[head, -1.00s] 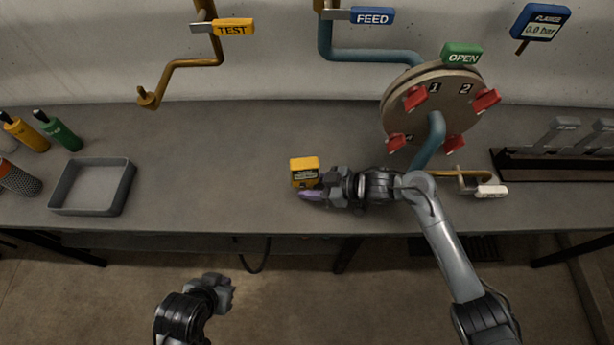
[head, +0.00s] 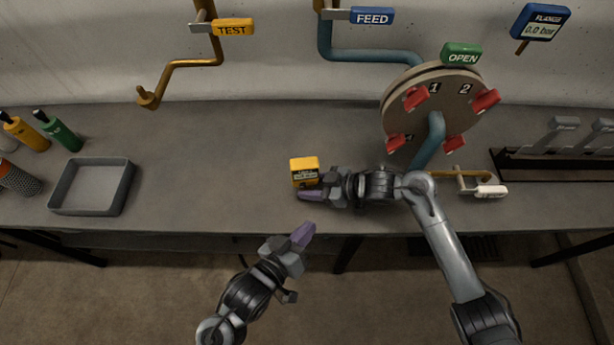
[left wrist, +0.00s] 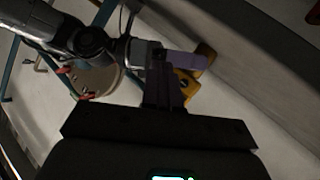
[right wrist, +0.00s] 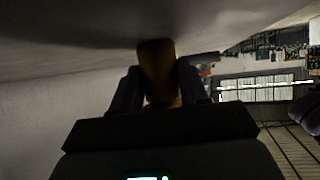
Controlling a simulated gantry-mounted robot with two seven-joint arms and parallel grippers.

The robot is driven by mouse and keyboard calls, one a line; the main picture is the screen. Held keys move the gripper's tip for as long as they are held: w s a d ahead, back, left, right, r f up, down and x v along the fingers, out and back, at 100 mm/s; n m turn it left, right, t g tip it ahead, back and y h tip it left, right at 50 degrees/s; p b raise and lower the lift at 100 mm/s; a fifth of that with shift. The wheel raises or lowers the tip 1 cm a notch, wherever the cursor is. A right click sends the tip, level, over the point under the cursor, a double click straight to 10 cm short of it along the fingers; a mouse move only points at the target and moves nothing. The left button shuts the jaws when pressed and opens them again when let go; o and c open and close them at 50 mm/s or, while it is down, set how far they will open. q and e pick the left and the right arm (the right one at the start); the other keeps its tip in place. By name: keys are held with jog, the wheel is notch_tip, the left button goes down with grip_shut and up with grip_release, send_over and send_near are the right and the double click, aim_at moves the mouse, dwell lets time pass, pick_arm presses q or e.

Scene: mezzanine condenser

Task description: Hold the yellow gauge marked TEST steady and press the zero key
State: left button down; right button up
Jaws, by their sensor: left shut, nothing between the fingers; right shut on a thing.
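The yellow gauge (head: 304,171) is near the front of the bench in the head view, with a small dark display on its face. Its lettering is too small to read. My right gripper (head: 314,188) is shut on the gauge from the right; in the right wrist view the gauge (right wrist: 158,72) is a dark yellow shape between the fingers. My left gripper (head: 303,235) is shut and empty, below and in front of the gauge, near the bench's front edge. The gauge (left wrist: 187,84) also shows past the fingers in the left wrist view. The zero key cannot be made out.
A grey tray (head: 127,190) stands on the left of the bench (head: 220,150). Bottles with yellow and green bodies (head: 57,132) lie behind it. A round plate with red clips (head: 400,118) and a blue pipe rises at right.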

pick_arm(q)
jog(key=shift+w+a, duration=0.15)
jog(key=shift+w, duration=1.1)
jog(key=shift+w+a, duration=0.2)
jog(key=shift+w, duration=1)
jog(key=shift+w+a, duration=0.15)
jog(key=shift+w, duration=1.1)
jog(key=shift+w, duration=0.1)
jog(key=shift+w+a, duration=0.1)
jog(key=shift+w, duration=0.3)
jog(key=shift+w, duration=0.2)
jog(key=shift+s, duration=0.7)
jog(key=s, duration=0.6)
jog(key=shift+d, duration=0.45)
